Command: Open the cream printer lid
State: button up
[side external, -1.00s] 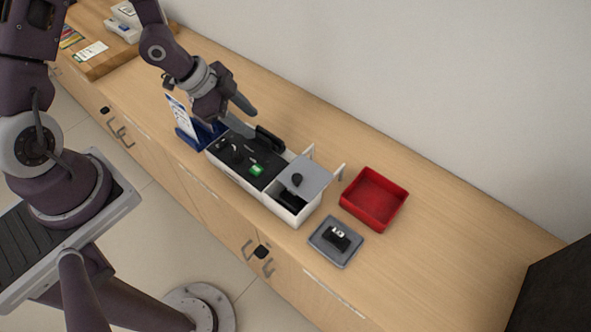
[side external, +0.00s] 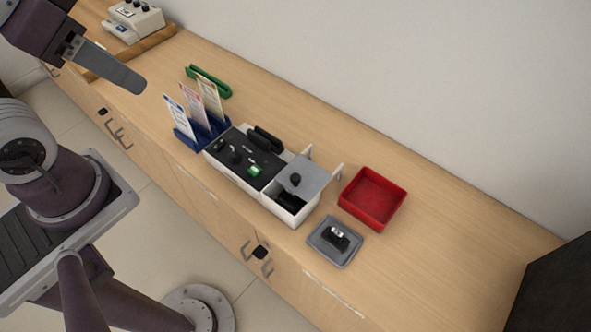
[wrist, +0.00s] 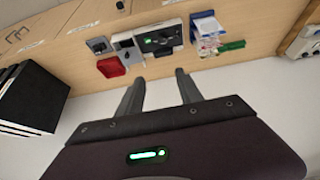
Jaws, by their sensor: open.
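The cream printer (side external: 138,20) appears to be the boxy device on a raised wooden board at the far left end of the counter, partly cut off by the top edge. It also shows at the right edge of the wrist view (wrist: 299,41). I cannot make out whether its lid is up or down. My gripper (side external: 138,86) is in the air at upper left, in front of the printer and apart from it. In the wrist view my two fingers (wrist: 158,84) are spread with nothing between them.
A white box with a black top (side external: 238,151) and grey lid (side external: 306,178) stands mid-counter. A red tray (side external: 347,207) and grey pad (side external: 322,256) are right.

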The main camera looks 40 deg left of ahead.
jog(key=w+d+f+m+g, duration=0.1)
jog(key=w+d+m+g, duration=0.1)
jog(key=w, duration=0.5)
jog(key=m+g, duration=0.4)
jog(key=m, duration=0.3)
send_over(296, 177)
notch_tip(296, 177, down, 22)
jog(key=shift+r, duration=0.25)
notch_tip(296, 177, down, 6)
jog(key=shift+s+r, duration=0.1)
jog(key=shift+f, duration=0.5)
grip_shut()
